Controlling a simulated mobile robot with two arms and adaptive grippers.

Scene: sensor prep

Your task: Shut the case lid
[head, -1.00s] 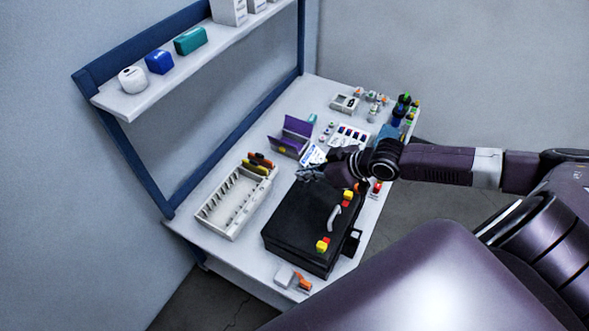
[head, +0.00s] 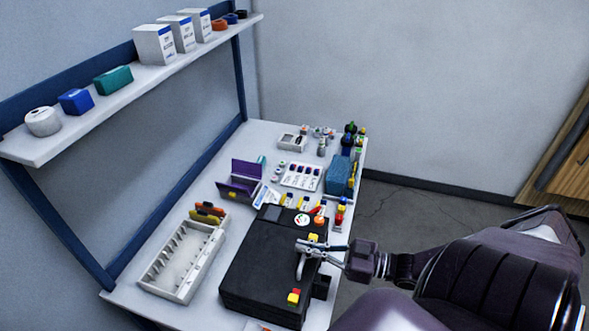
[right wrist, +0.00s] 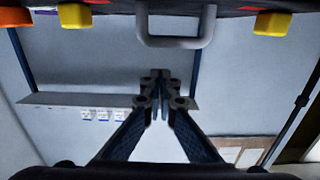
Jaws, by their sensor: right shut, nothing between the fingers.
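The black case (head: 262,262) sits on the near part of the white table. Its lid lies down flat over the base; I cannot tell whether a small gap remains at the seam. A grey handle (head: 300,266) and red-and-yellow latches (head: 293,297) are on its right side. In the right wrist view the handle (right wrist: 175,41) and a yellow latch (right wrist: 75,16) show along the top. My right gripper (head: 304,246) is shut and empty beside the handle; its fingertips (right wrist: 160,76) point toward the case's handle side. My left gripper is not in view.
A white slotted tray (head: 150,284) lies left of the case. An open purple box (head: 238,187), a card of vials (head: 301,177) and a blue block (head: 338,174) stand behind it. A shelf (head: 100,110) with boxes runs along the wall.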

